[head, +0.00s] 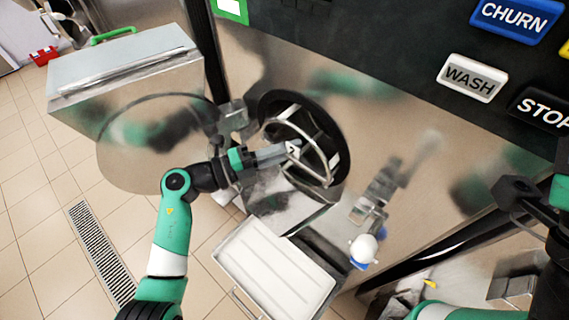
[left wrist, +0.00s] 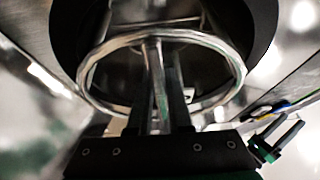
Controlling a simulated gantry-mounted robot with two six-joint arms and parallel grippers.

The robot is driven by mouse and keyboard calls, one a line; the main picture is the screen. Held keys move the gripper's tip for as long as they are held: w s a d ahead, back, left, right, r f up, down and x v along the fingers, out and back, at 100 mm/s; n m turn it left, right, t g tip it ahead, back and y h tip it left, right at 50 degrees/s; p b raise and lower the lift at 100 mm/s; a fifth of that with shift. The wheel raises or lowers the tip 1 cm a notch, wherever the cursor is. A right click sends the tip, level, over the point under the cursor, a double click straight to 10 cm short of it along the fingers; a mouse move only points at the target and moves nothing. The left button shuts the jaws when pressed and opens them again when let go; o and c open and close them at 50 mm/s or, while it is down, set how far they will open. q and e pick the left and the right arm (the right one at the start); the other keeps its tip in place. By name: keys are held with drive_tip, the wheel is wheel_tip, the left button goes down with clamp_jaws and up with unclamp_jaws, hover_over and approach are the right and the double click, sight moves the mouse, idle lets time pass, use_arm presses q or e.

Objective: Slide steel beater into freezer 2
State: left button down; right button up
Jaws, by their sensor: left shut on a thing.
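The steel beater (head: 326,150) has a bright metal ring and bars. It stands at the round black-rimmed mouth of the freezer (head: 274,102), partly inside the opening. My left gripper (head: 290,150) is shut on the beater's middle bar. In the left wrist view the beater's ring (left wrist: 225,52) spans the picture in front of the dark barrel mouth (left wrist: 262,25), and the left fingers (left wrist: 158,112) close on the central bar. How deep the beater sits is hard to tell. My right arm shows at the right edge, with a dark end part (head: 520,195); its jaw state is unclear.
An open steel door (head: 160,140) with a round face hangs left of the mouth. A pale tray (head: 275,268) stands below. A white knob with a blue base (head: 363,249) is at lower right. Above are the CHURN (head: 515,16), WASH (head: 471,78) and STOP (head: 545,110) buttons.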

use_arm(q)
drive_tip(key=shift+w+d+f+b, duration=0.3)
drive_tip(key=shift+w+d+b, duration=0.25)
drive_tip(key=shift+b, duration=0.4)
